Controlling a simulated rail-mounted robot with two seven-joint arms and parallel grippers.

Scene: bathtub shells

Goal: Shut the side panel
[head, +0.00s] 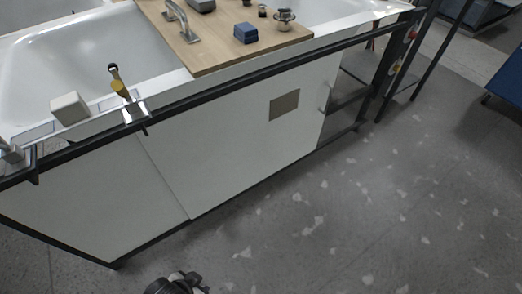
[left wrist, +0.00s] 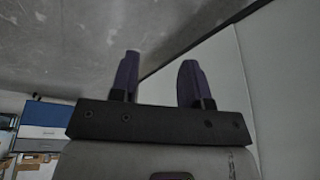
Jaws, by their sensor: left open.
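The long white side panel (head: 225,140) closes most of the tub's front, with a grey square plate (head: 284,104) set in it. Right of that edge is an open bay (head: 350,90) in the dark frame; I cannot tell whether the panel slides or swings. My left gripper (head: 178,284) is low at the bottom edge of the head view, over the floor and apart from the panel. In the left wrist view its two purple fingers (left wrist: 160,75) are spread with nothing between them. My right gripper is not in view.
Dark posts (head: 390,60) stand at the right. The speckled floor (head: 370,200) in front is clear.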

